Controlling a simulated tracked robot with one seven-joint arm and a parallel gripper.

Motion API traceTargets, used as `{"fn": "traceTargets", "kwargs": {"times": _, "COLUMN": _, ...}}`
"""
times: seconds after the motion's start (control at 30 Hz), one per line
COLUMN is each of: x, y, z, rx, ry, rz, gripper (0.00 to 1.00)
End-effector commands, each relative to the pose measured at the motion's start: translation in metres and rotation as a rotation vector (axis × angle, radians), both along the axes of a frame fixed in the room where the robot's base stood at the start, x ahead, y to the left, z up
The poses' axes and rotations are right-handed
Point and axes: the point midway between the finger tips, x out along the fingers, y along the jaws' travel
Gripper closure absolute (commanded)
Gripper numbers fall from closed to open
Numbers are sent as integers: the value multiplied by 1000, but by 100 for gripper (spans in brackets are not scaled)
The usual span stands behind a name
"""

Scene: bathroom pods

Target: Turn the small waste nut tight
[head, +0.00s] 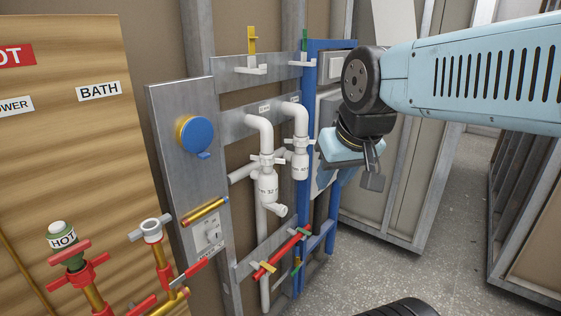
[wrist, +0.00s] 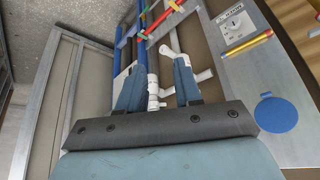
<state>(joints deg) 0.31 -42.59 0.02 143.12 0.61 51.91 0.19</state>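Two white waste traps hang from bent pipes on the wall frame in the head view: the left trap (head: 268,188) and the right trap (head: 299,166). Each has a white winged nut at its top, the left nut (head: 267,160) and the right nut (head: 299,143). The trap labels are too small to read surely, so I cannot tell which nut is the small one. My gripper (head: 348,168) is in front and right of the traps. In the wrist view its blue fingers (wrist: 158,85) are apart. A white fitting (wrist: 153,92) shows between them; the right finger partly hides other white pipework.
A blue upright pipe (head: 304,215) stands just right of the traps. A red pipe (head: 283,254) with coloured handles crosses below. A grey panel with a blue disc (head: 198,135) and red-handled valves (head: 70,250) are at left. Open floor (head: 440,215) lies at right.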

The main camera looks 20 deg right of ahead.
Motion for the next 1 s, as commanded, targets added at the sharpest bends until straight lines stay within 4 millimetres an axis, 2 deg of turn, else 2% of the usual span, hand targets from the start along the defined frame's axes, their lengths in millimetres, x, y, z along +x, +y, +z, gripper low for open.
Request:
{"fn": "traceTargets", "kwargs": {"times": 0.27, "x": 15, "y": 12, "z": -30, "rx": 206, "ry": 218, "rz": -189, "gripper": 66}}
{"fn": "traceTargets", "kwargs": {"times": 0.4, "x": 27, "y": 18, "z": -47, "rx": 377, "ry": 371, "rz": -337, "gripper": 66}}
{"fn": "traceTargets", "kwargs": {"times": 0.63, "x": 54, "y": 24, "z": -66, "rx": 676, "ry": 600, "rz": -575, "gripper": 66}}
{"fn": "traceTargets", "kwargs": {"times": 0.83, "x": 87, "y": 18, "z": -75, "rx": 957, "ry": 774, "rz": -772, "gripper": 66}}
{"fn": "traceTargets", "kwargs": {"times": 1.0, "x": 119, "y": 2, "z": -81, "rx": 1218, "ry": 903, "rz": -927, "gripper": 66}}
